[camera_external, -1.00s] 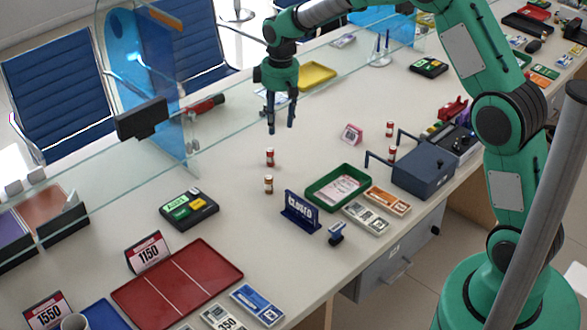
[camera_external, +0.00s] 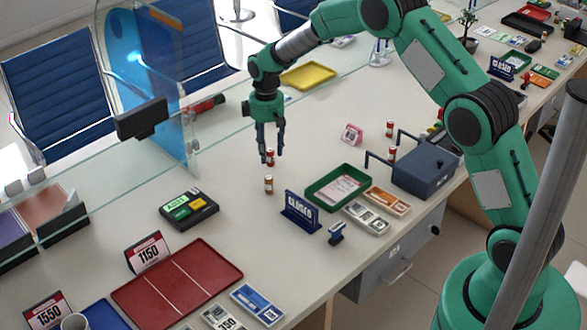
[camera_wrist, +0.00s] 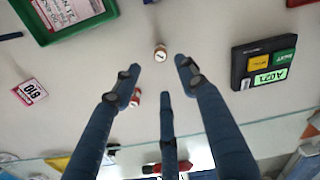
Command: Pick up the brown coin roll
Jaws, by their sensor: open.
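A small upright roll with a brownish-red band and pale top (camera_external: 268,184) stands on the counter left of the green tray; it looks like the brown coin roll. In the wrist view it (camera_wrist: 160,52) shows just beyond and between two fingertips. A redder roll (camera_external: 270,157) stands just behind it, partly covered by my fingers; in the wrist view it (camera_wrist: 135,99) is partly hidden by the left finger. My gripper (camera_external: 270,156) is open and empty, fingers pointing down, close to both rolls. I cannot tell whether a finger touches the redder roll.
Two more red rolls (camera_external: 390,128) (camera_external: 392,153) stand near the blue cash box (camera_external: 424,172). The green tray (camera_external: 314,201), a blue sign (camera_external: 300,212) and a black box with a green label (camera_external: 189,210) are nearby. Glass panels (camera_external: 60,158) run behind. The counter between is clear.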

